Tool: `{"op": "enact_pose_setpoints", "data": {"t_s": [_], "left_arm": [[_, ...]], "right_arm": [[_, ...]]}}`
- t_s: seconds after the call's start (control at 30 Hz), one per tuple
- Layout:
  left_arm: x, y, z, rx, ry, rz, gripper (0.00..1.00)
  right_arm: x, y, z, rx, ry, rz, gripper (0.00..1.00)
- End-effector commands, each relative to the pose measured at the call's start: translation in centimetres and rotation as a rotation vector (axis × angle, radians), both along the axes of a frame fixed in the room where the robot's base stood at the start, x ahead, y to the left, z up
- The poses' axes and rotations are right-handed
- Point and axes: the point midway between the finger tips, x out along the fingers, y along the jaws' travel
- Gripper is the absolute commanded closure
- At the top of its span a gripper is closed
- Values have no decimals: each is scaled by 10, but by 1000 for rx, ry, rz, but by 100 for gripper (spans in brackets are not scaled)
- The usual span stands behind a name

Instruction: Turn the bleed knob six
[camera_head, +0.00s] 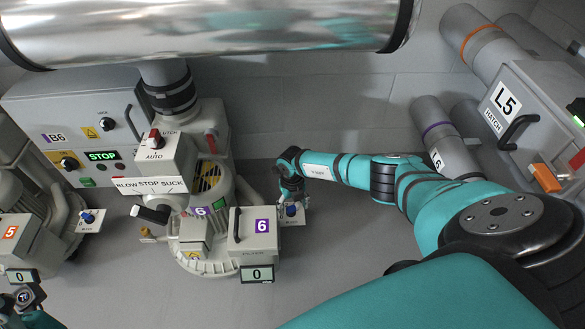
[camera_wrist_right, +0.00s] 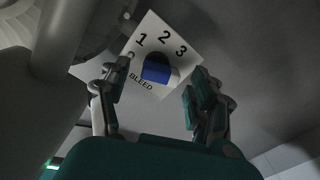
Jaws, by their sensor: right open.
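The bleed knob six (camera_head: 291,210) is a small blue knob on a white plate to the right of the unit marked 6. In the right wrist view the blue knob (camera_wrist_right: 155,72) sits on a tilted plate (camera_wrist_right: 148,38) printed 1, 2, 3 and BLEED. My right gripper (camera_head: 291,202) is over the knob, pointing down at it. In the right wrist view its open fingers (camera_wrist_right: 156,78) stand either side of the knob, with visible gaps. My left gripper (camera_head: 25,298) shows only partly at the bottom left, away from knob six; its jaws are unclear.
The unit 6 housing (camera_head: 252,235) with a display reading 0 (camera_head: 257,274) stands close left of my right gripper. Another blue knob (camera_head: 88,217) is by unit 5 (camera_head: 12,232). A large metal pipe (camera_head: 200,30) crosses the top. The floor right of knob six is clear.

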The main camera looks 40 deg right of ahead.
Motion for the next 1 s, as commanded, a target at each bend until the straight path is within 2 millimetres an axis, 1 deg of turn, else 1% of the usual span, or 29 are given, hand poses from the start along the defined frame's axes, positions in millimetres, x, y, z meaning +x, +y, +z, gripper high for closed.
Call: {"op": "enact_pose_setpoints", "data": {"t_s": [0.17,0.4,0.5,0.6,0.7,1.0], "left_arm": [[0,0,0,0,2,-1,60],[0,0,-1,1,3,-1,60],[0,0,-1,1,4,-1,60],[0,0,-1,1,4,-1,60],[0,0,-1,1,4,-1,60],[0,-1,-1,1,4,-1,60]], "right_arm": [[1,-2,30,-2,-6,2,37],[0,-2,79,-2,-4,0,37],[0,-1,94,-1,-3,0,37],[0,-1,105,-1,-2,-1,37],[0,-1,110,-1,-2,-1,37],[0,-1,111,-1,-1,-1,37]]}}
